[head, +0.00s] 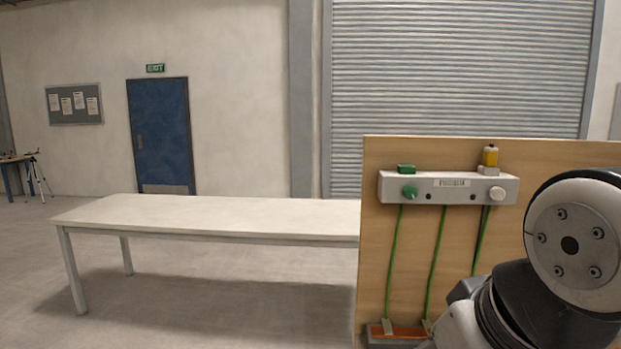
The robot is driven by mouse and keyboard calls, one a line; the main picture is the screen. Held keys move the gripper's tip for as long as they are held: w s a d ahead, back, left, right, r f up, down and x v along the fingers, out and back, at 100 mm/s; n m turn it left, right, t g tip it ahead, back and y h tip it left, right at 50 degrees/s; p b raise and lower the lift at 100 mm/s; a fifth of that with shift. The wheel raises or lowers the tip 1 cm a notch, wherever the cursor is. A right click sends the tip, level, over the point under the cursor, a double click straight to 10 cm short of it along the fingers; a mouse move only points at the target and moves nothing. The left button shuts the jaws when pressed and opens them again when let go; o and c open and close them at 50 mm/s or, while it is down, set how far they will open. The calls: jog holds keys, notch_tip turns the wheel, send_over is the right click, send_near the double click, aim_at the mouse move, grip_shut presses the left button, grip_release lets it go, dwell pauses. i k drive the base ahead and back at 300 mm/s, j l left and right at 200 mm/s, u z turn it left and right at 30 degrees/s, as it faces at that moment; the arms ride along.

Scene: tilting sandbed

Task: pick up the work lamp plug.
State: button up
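No plug in the head view can be told for certain to be the work lamp plug. A pale grey box (455,198) is fixed to a wooden board. On its front are a round green piece (409,192) at left and a round white piece (497,194) at right, with two dark holes and a label between. A green block (406,169) and a yellow block (491,157) stand on its top edge. My gripper is not in view; only links of my arm show at the lower right.
The wooden board (440,265) carries several green cords (393,260) down to a low brown-topped strip (400,333). My arm hides the board's lower right. A long white table (220,213) stands at left, its top bare. Open floor lies before it.

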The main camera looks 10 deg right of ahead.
aim_at(490, 153)
jog(key=z, duration=0.85)
